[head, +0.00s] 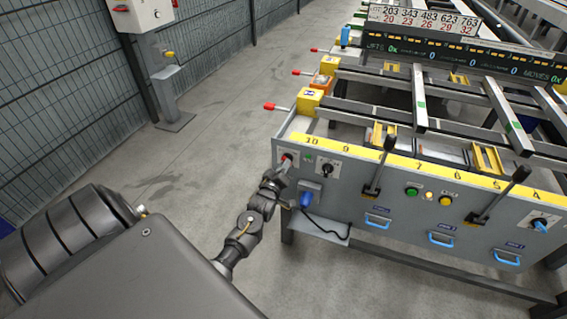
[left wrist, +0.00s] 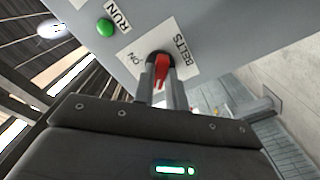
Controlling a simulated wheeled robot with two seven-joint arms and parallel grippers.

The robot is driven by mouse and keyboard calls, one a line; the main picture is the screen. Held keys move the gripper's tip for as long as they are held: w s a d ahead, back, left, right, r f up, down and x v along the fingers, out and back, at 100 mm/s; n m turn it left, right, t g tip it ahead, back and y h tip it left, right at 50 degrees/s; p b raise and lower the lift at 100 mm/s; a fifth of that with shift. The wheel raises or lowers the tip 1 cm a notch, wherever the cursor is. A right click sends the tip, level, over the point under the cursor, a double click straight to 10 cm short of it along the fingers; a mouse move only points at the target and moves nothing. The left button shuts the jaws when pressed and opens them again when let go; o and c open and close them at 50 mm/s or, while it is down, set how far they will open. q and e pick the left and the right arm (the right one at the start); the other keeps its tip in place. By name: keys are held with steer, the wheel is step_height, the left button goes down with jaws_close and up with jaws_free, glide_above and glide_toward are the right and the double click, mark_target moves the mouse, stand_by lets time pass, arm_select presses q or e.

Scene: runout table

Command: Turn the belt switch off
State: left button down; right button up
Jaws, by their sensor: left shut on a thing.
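The belt switch has a red handle (left wrist: 162,70) on a pale plate marked BELTS and ON, seen in the left wrist view. In the head view its red part (head: 287,156) shows small at the left end of the grey panel. My left gripper (left wrist: 160,86) is shut on the red handle, with one finger on either side of it. In the head view the same gripper (head: 282,167) reaches the panel at the switch. The fingers hide part of the handle and plate. My right gripper is not in view.
A green RUN lamp (left wrist: 105,27) sits beside the switch. A black rotary switch (head: 326,170) and a blue plug (head: 306,199) with a cable are close by on the panel (head: 345,203). Two black levers stand farther right. The floor (head: 215,130) left of the table is clear.

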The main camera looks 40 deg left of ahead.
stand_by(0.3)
arm_select(q)
steer(key=c, duration=1.4)
jaws_free()
steer(key=shift+c, duration=0.2)
steer(key=v, duration=1)
steer(key=shift+s+d, duration=0.2)
steer(key=shift+s, duration=0.1)
